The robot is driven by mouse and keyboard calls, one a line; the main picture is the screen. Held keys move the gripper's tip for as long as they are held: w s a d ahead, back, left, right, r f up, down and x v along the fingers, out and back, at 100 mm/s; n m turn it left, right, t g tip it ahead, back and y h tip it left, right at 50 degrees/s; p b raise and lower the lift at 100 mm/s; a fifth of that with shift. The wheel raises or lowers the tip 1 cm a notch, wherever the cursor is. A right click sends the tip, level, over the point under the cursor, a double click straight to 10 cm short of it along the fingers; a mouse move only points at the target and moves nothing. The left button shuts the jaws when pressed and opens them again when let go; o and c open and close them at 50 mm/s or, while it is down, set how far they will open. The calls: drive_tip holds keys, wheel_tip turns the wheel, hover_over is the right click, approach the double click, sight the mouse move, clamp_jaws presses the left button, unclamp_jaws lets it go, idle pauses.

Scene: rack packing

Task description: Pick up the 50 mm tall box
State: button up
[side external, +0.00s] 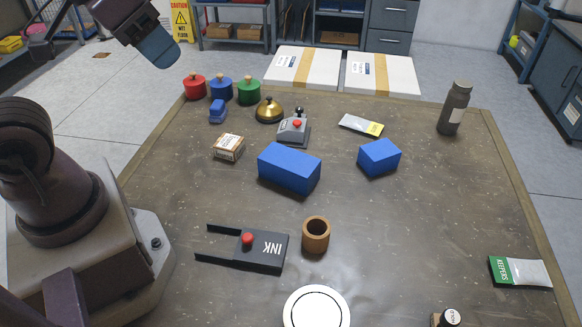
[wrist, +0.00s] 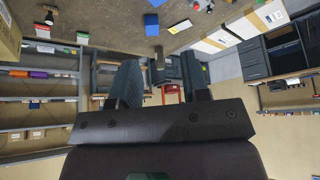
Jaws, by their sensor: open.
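Two plain blue boxes lie on the table in the side external view: a longer one (side external: 289,168) near the middle and a shorter one (side external: 379,157) to its right. Which of them is 50 mm tall I cannot tell. A blue block (wrist: 152,25) shows at the top of the wrist view; which box it is I cannot tell. My gripper (side external: 160,47) is at the upper left of the side external view, raised and far from both boxes. In the wrist view its two fingers (wrist: 160,78) stand apart with nothing held between them.
A small printed carton (side external: 228,148), a grey device with a red button (side external: 293,128) and a brass bell (side external: 269,110) stand left of and behind the boxes. The table's right middle is clear.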

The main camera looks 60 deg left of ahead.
drive_tip(key=o, duration=1.1)
drive_tip(key=shift+a, duration=0.1)
drive_tip(key=n+g+h, duration=0.2)
drive_tip(key=n+h, duration=1)
drive_tip(key=n, duration=0.9)
approach(270, 151)
drive_tip(key=s, duration=0.1)
drive_tip(key=s+f, duration=0.1)
drive_tip(key=s, duration=0.2)
drive_tip(key=shift+s+d+f, duration=0.25)
drive_tip(key=shift+s+f, duration=0.05)
drive_tip(key=w+t, duration=0.1)
drive_tip(key=w+a+r+n+t, duration=0.1)
drive_tip(key=w, duration=0.1)
drive_tip(key=shift+r+n, duration=0.1)
drive_tip(key=shift+n, duration=0.2)
drive_tip(key=x, duration=0.7)
drive_tip(key=shift+w+d, duration=0.15)
drive_tip(key=shift+d, duration=0.25)
drive_tip(key=shift+x, duration=2.6)
